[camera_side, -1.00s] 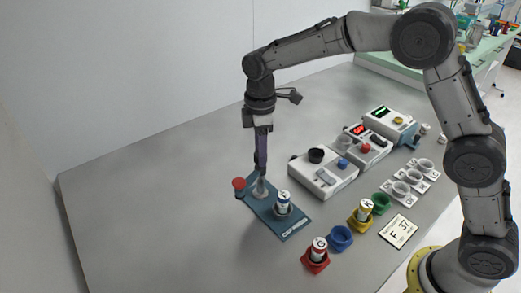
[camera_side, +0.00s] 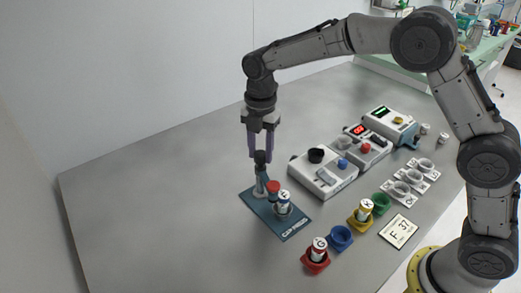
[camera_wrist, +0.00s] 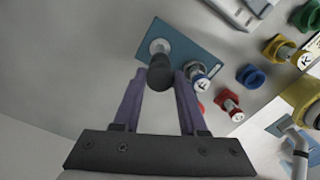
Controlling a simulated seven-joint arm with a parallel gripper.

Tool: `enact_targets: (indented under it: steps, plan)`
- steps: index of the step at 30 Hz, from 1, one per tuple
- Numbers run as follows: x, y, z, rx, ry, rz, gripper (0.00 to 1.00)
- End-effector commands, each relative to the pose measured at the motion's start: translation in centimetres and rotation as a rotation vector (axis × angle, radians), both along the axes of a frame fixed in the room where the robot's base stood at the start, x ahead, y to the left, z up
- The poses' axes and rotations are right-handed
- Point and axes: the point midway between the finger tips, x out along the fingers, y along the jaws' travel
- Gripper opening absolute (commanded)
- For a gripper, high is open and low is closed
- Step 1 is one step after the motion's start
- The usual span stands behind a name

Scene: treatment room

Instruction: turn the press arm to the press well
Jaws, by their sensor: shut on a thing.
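The press stands on a blue base plate (camera_side: 262,212) marked "CAP PRESS". Its post (camera_side: 260,186) carries a black knob (camera_side: 260,157), which also shows in the wrist view (camera_wrist: 160,72). My gripper (camera_side: 262,155) points straight down with its purple fingers on either side of this knob, shut on it. The red press head (camera_side: 273,187) is close beside the white-and-blue vial (camera_side: 283,200) in the press well, at its upper left. In the wrist view the head is mostly hidden behind the right finger. I cannot tell whether it is over the well.
Right of the press are a red holder with a vial (camera_side: 316,256), a blue holder (camera_side: 341,238), a yellow holder with a vial (camera_side: 361,217) and a green holder (camera_side: 381,204). White devices (camera_side: 323,177) stand behind. The table's left side is clear.

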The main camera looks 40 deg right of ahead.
Motion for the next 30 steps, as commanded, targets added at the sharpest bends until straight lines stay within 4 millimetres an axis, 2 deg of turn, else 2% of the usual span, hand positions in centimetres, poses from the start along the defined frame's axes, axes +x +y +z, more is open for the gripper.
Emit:
enact_targets:
  steps: [12, 30]
  plan:
    - [0.05, 0.09, 0.23, 0.002, -0.004, 0.265, 0.00]
    - [0.03, 0.09, 0.24, 0.002, -0.004, 0.336, 0.00]
